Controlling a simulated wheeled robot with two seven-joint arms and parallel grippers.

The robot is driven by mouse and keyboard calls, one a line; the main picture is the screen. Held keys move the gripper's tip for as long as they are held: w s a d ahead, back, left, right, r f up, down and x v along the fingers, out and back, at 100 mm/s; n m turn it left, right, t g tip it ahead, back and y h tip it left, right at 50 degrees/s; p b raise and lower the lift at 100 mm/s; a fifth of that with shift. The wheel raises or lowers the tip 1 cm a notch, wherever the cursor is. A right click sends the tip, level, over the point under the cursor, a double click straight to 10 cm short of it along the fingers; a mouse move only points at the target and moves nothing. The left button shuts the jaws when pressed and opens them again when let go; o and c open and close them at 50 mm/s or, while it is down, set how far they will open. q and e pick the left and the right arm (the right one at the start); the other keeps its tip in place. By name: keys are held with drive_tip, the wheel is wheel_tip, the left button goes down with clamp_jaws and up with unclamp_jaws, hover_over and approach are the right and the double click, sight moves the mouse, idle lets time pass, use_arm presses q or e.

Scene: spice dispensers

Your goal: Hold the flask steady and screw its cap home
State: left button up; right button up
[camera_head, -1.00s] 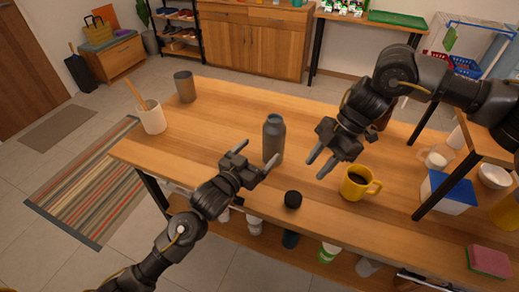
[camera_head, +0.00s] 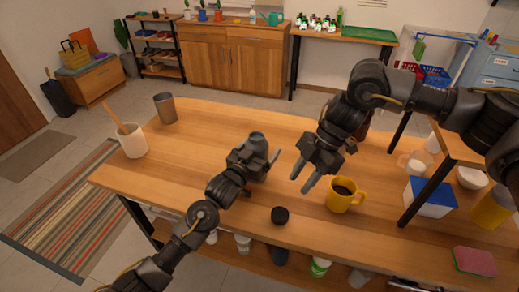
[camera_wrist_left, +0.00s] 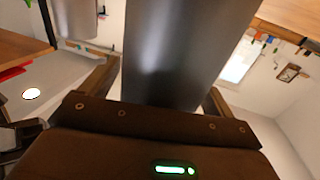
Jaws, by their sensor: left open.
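The grey flask (camera_head: 257,138) stands upright near the middle of the wooden table, with its lower part hidden behind my left gripper. My left gripper (camera_head: 259,157) is open at the flask. The left wrist view shows the flask (camera_wrist_left: 180,55) filling the space between the spread fingers; whether either touches it I cannot tell. The black cap (camera_head: 280,215) lies on the table near the front edge, apart from the flask. My right gripper (camera_head: 304,175) is open and empty above the table, right of the flask and above and behind the cap.
A yellow mug (camera_head: 341,196) with dark contents stands right of the cap, close to my right gripper. A white pot (camera_head: 132,143) and a grey tumbler (camera_head: 165,108) stand at the left. A raised shelf (camera_head: 468,149) with a blue-lidded box (camera_head: 430,198) beside it bounds the right.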

use_arm(q)
drive_tip(key=shift+c, duration=0.5)
drive_tip(key=c, duration=1.1)
drive_tip(key=shift+c, duration=0.2)
